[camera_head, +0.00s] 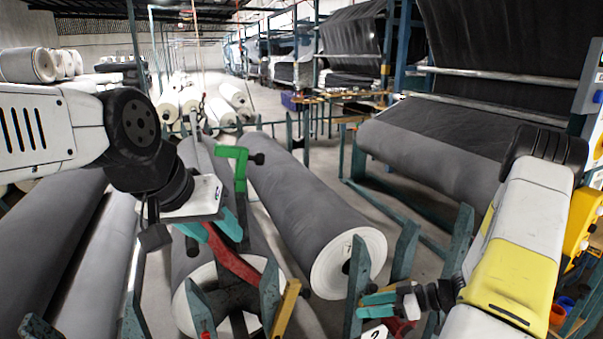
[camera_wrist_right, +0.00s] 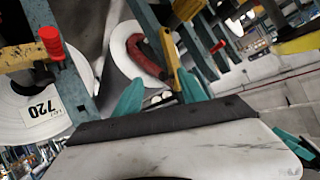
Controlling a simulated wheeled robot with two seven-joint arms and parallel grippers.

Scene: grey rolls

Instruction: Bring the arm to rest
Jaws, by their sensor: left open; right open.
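My left gripper (camera_head: 212,228) is in the middle-left of the head view, with its teal fingers apart and nothing seen between them. It hangs over the grey rolls, by a red curved bar (camera_head: 232,258) and a green bracket (camera_head: 238,160). My right gripper (camera_head: 376,304) is at the lower right of the head view, low beside the blue-green posts. Its teal fingers also show apart in the right wrist view (camera_wrist_right: 162,90), with no object held between them. My left arm reaches in from the left; my right arm comes up from the lower right.
A large grey roll (camera_head: 308,205) with a white end lies between blue-green posts (camera_head: 356,283). A yellow bar (camera_head: 286,306) stands near the front. In the right wrist view, a labelled roll end (camera_wrist_right: 30,118) and a red handle (camera_wrist_right: 50,42) are at left. Open floor (camera_head: 290,128) shows farther back.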

